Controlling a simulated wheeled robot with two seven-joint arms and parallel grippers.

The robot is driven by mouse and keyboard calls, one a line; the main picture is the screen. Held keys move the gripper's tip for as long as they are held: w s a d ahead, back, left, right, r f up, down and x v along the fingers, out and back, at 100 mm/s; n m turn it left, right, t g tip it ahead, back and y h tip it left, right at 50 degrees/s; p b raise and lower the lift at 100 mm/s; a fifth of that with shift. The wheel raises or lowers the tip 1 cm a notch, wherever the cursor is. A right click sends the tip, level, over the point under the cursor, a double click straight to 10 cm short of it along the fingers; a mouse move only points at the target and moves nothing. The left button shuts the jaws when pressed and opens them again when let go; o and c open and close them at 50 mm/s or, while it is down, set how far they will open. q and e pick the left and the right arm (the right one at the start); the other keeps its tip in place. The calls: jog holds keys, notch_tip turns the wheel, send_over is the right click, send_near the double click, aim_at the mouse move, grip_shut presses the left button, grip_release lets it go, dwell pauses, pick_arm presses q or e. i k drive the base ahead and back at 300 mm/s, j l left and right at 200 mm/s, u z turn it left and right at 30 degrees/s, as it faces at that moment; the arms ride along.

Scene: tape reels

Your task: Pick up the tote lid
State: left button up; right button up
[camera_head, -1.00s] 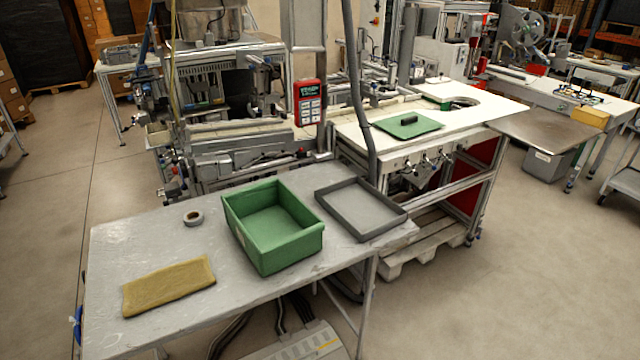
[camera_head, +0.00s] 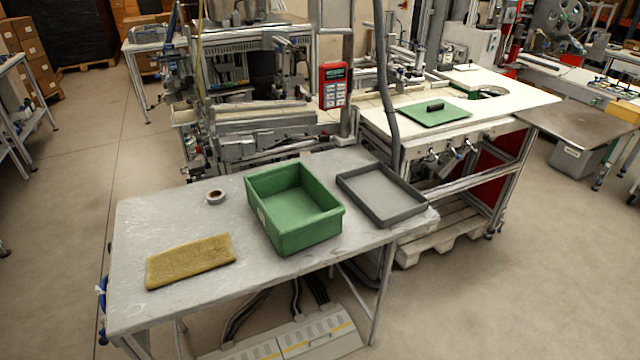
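The tote lid is a flat green panel (camera_head: 450,116) with a dark handle (camera_head: 436,106) on top. It lies flat on the white-topped workbench (camera_head: 500,88) at the right back. The open green tote (camera_head: 300,232) stands upright on the grey table (camera_head: 190,285) in front, apart from the lid. The tote looks empty inside. Neither of my grippers shows in the head view, so nothing is seen touching the lid.
The grey table also bears a yellow cloth (camera_head: 190,262), a tape roll (camera_head: 216,197) and a dark shallow tray (camera_head: 408,213). A dark hose (camera_head: 387,100) and a red control panel (camera_head: 334,86) rise behind it. Open floor (camera_head: 500,300) lies at right.

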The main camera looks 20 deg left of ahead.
aim_at(435, 112)
jog(key=i+l+u, duration=0.15)
jog(key=u, duration=0.7)
jog(key=i+l+u, duration=0.2)
jog(key=l+u, duration=0.15)
jog(key=l, duration=0.25)
jog(key=i+l+u, duration=0.15)
jog(key=l+u, duration=0.2)
jog(key=l, duration=0.35)
jog(key=l+u, duration=0.35)
jog(key=l, duration=0.3)
jog(key=i, duration=0.05)
